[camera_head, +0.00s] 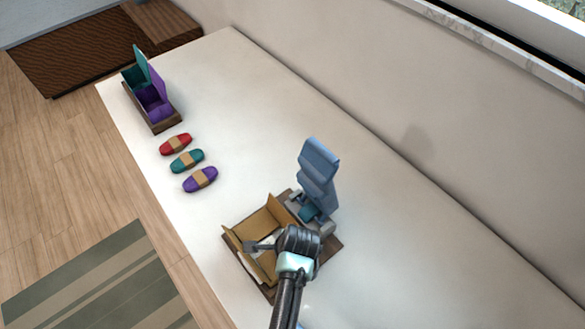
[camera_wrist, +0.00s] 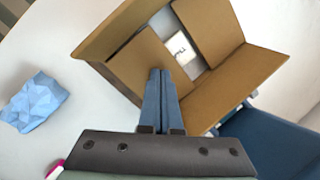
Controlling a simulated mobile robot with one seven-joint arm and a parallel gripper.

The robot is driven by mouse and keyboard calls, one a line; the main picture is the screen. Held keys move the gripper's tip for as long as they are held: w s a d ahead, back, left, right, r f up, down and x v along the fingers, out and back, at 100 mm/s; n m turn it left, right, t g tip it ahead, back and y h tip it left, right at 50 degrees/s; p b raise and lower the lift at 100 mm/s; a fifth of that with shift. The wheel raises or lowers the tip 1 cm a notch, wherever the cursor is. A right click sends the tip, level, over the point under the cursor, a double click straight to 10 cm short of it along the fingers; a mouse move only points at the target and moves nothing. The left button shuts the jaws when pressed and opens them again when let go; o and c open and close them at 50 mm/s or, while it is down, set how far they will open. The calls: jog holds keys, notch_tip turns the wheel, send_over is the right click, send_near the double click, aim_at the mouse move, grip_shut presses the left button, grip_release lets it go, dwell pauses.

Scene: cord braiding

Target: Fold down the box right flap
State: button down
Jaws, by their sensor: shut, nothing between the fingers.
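A brown cardboard box (camera_head: 268,214) stands on the table in the lower middle of the head view, partly hidden by my gripper. In the wrist view, two flaps lie inward over the opening, one at left (camera_wrist: 143,66) and one at upper right (camera_wrist: 208,32). Another flap (camera_wrist: 240,78) spreads outward at the right, and one (camera_wrist: 112,30) stands out at the left. A white item with dark print (camera_wrist: 183,52) shows between the inward flaps. My gripper (camera_head: 252,246) is shut and empty, its blue fingers (camera_wrist: 159,73) over the box; contact cannot be told.
A blue, chair-shaped object (camera_head: 318,175) stands close behind the box. Red (camera_head: 175,144), teal (camera_head: 187,161) and purple (camera_head: 200,180) cord bundles lie to the left. An open organizer (camera_head: 152,100) is at the far left. Crumpled blue paper (camera_wrist: 35,102) lies beside the box.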

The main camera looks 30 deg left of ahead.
jog(key=shift+f, duration=0.25)
jog(key=shift+r, duration=0.2)
jog(key=shift+d+r+p, duration=0.1)
jog(key=shift+r+p, duration=0.4)
jog(key=shift+p, duration=0.2)
jog(key=shift+f, duration=0.25)
jog(key=shift+s+f+b, duration=0.1)
jog(key=shift+f+b, duration=0.25)
jog(key=shift+b, duration=0.05)
